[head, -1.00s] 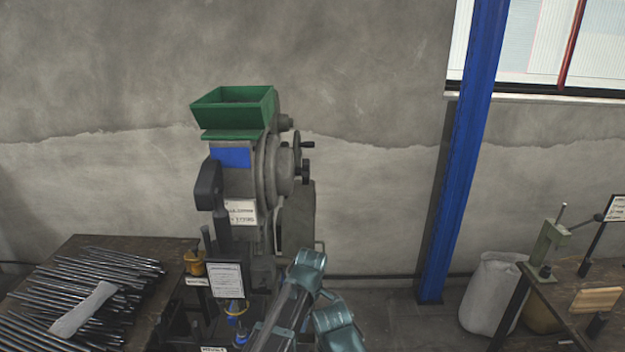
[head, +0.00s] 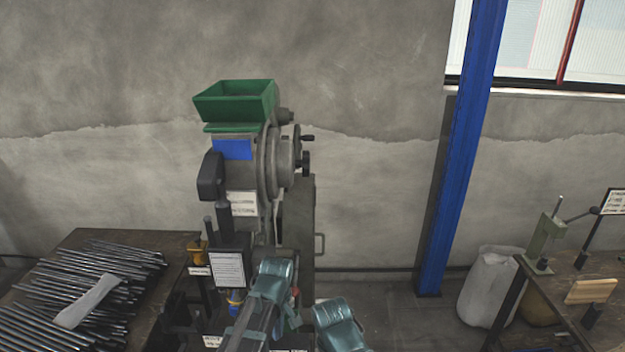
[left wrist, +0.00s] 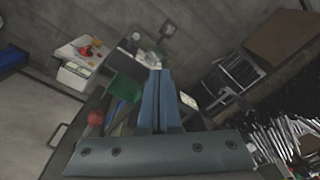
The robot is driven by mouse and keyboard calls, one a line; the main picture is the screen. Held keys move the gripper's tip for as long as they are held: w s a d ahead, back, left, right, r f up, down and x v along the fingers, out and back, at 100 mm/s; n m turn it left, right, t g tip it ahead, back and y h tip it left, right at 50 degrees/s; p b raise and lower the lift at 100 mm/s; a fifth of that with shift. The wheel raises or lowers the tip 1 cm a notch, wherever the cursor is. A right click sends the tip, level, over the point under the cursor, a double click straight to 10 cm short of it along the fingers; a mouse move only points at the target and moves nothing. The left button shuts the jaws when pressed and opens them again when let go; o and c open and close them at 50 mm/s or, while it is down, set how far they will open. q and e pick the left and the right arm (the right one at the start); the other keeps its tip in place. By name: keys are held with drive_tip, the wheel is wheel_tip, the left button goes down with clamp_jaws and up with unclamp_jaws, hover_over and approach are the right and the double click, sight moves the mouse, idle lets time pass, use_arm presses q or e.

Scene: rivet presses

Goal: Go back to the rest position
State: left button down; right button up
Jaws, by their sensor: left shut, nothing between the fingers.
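My left arm (head: 275,278) stands at the bottom centre of the head view, in front of the rivet press (head: 232,178). The press has a green hopper (head: 235,105) on top and a handwheel at its right side. My left gripper (left wrist: 161,78) shows clearly in the left wrist view. Its two blue-grey fingers are together with nothing between them. It touches nothing that I can see. My right gripper is not in either view.
A blue post (head: 460,150) stands right of centre. A white sack (head: 488,285) and another bench (head: 560,305) are at the right. Bare floor lies between.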

use_arm(q)
drive_tip(key=s+a+m, duration=0.8)
drive_tip(key=s+d+f+m+b, duration=0.2)
drive_tip(key=d+f+b, duration=0.1)
drive_tip(key=d, duration=0.2)
drive_tip(key=s+d+f+m+b, duration=0.2)
drive_tip(key=s+d+f+b, duration=0.1)
drive_tip(key=d, duration=0.3)
drive_tip(key=shift+s+f+g+y+b, duration=0.25)
drive_tip(key=shift+f+g+y+b, duration=0.05)
drive_tip(key=shift+f+b, duration=0.5)
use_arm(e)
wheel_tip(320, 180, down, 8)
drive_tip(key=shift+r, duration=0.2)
use_arm(q)
drive_tip(key=shift+r, duration=0.1)
